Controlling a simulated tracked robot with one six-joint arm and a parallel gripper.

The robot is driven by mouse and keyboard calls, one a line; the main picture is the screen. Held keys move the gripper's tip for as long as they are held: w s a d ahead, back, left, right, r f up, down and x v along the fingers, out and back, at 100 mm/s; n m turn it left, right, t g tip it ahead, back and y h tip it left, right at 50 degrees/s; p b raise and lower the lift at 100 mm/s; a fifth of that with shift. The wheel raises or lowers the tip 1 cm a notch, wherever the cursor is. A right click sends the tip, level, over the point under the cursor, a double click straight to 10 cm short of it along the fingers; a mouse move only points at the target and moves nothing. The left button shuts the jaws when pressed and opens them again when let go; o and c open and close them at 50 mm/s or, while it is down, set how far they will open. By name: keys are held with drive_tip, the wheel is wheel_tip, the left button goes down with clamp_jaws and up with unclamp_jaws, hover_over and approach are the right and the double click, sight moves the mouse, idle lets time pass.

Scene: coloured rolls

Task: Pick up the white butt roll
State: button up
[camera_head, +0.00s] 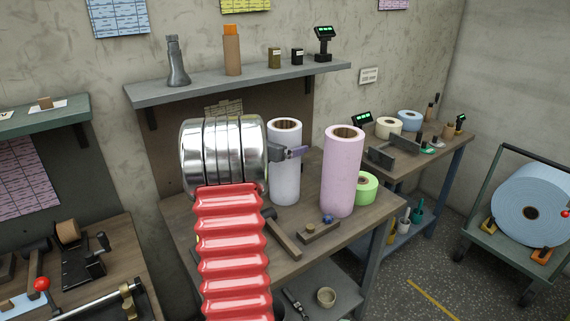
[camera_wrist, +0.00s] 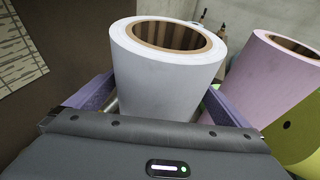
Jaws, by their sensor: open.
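The white butt roll (camera_head: 284,170) stands upright on the wooden bench, a tall pale cylinder with a brown core. In the wrist view the white roll (camera_wrist: 166,68) fills the middle, with its top rim visible. My gripper (camera_head: 296,152) is at the roll's upper part in the head view. In the wrist view my gripper's purple fingers (camera_wrist: 158,98) are spread, one on each side of the roll. They are open; I cannot tell whether either finger touches it. The roll's lower part is hidden by my gripper in the wrist view.
A pink roll (camera_head: 342,172) stands close to the right of the white roll, with a green roll (camera_head: 366,188) behind it. A small wooden block with a blue knob (camera_head: 321,229) lies in front. A shelf (camera_head: 240,82) hangs on the wall behind.

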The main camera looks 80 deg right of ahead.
drive_tip(key=shift+c, duration=0.3)
drive_tip(key=c, duration=1.8)
drive_tip(key=shift+r, duration=0.15)
drive_tip(key=shift+c, duration=0.3)
wheel_tip(320, 180, up, 7)
drive_tip(key=shift+f, duration=0.15)
drive_tip(key=shift+w+a+r, duration=0.1)
drive_tip(key=shift+a+r, duration=0.05)
drive_tip(key=shift+r, duration=0.05)
drive_tip(key=w+a, duration=0.2)
drive_tip(key=a, duration=0.6)
drive_tip(key=w+a, duration=0.3)
drive_tip(key=a, duration=0.5)
drive_tip(key=shift+w+a, duration=0.35)
drive_tip(key=shift+f, duration=0.1)
